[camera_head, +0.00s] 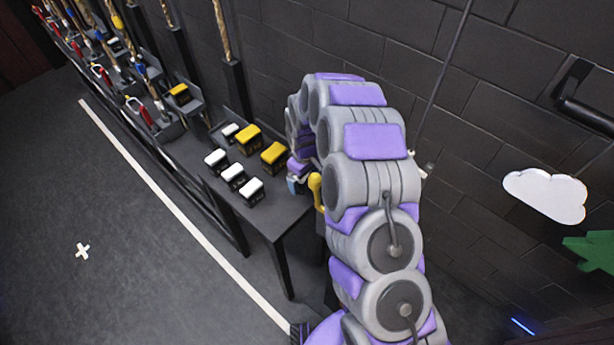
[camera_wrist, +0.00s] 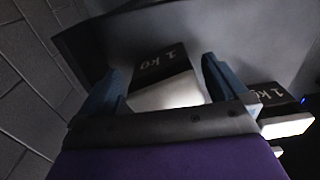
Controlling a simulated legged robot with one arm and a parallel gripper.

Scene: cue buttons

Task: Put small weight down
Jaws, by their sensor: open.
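A small weight (camera_wrist: 160,66) with a black face marked "1 kg" and a white top shows between my gripper's two blue fingers in the wrist view. My gripper (camera_wrist: 160,88) is open, with a finger on each side of it. I cannot tell whether either finger touches it. In the head view my gripper (camera_head: 296,182) is low at the right end of the dark table (camera_head: 272,220), partly hidden by my arm. White-topped small weights (camera_head: 233,176) stand in a row on the table. A second 1 kg weight (camera_wrist: 268,96) shows right of the fingers in the wrist view.
Larger yellow-topped weights (camera_head: 273,153) stand behind the white ones. A rack (camera_head: 150,125) with ropes and coloured handles runs along the brick wall to the upper left. A white cloud shape (camera_head: 545,195) is on the right.

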